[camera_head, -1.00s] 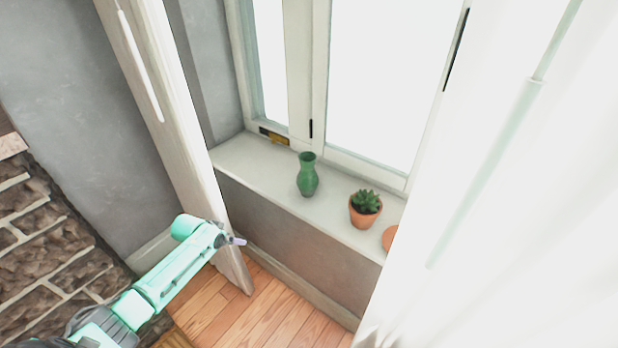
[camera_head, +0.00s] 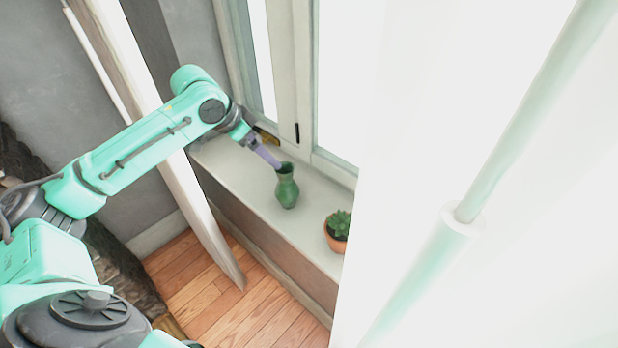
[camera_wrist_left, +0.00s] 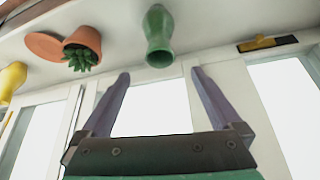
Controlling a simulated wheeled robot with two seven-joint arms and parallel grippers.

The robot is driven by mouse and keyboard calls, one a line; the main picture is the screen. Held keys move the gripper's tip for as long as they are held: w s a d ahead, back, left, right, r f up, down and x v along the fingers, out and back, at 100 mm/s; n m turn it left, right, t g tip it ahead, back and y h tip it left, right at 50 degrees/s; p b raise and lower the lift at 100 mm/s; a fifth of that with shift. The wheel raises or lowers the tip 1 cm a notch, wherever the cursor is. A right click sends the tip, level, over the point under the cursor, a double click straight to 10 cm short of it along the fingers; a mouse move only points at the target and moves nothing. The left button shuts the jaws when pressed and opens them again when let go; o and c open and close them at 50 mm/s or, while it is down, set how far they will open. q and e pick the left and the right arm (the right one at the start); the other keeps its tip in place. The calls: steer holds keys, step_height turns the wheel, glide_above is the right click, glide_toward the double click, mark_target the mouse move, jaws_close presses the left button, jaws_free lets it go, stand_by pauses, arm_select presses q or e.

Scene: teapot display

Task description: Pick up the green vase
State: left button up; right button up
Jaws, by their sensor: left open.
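The green vase (camera_head: 287,188) stands upright on the window sill in the head view. My left gripper (camera_head: 275,163) reaches in from the left, its fingers at the vase's rim. In the left wrist view the vase (camera_wrist_left: 158,38) appears upside down, just beyond the tips and between the lines of the two fingers of my left gripper (camera_wrist_left: 160,72). The fingers are spread apart with nothing between them. I cannot tell from the head view whether a finger touches the rim. My right gripper is not in view.
A potted succulent (camera_head: 338,228) stands on the sill (camera_head: 240,172) right of the vase. The wrist view also shows a terracotta saucer (camera_wrist_left: 45,46) and a yellow vase (camera_wrist_left: 12,78). A white curtain (camera_head: 480,120) fills the right side. A pale upright panel (camera_head: 190,190) stands at the sill's left end.

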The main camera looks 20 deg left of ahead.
mark_target(286, 177)
arm_select(q)
steer(key=p+x, duration=0.1)
steer(key=x, duration=0.3)
steer(key=p+x, duration=0.1)
steer(key=x, duration=0.3)
steer(key=s+p+x, duration=0.1)
steer(key=p+x, duration=0.1)
steer(key=x, duration=0.2)
steer(key=shift+w+a+f, duration=0.1)
steer(key=shift+f, duration=0.7)
steer(key=shift+w, duration=0.1)
steer(key=shift+c, duration=0.5)
jaws_close()
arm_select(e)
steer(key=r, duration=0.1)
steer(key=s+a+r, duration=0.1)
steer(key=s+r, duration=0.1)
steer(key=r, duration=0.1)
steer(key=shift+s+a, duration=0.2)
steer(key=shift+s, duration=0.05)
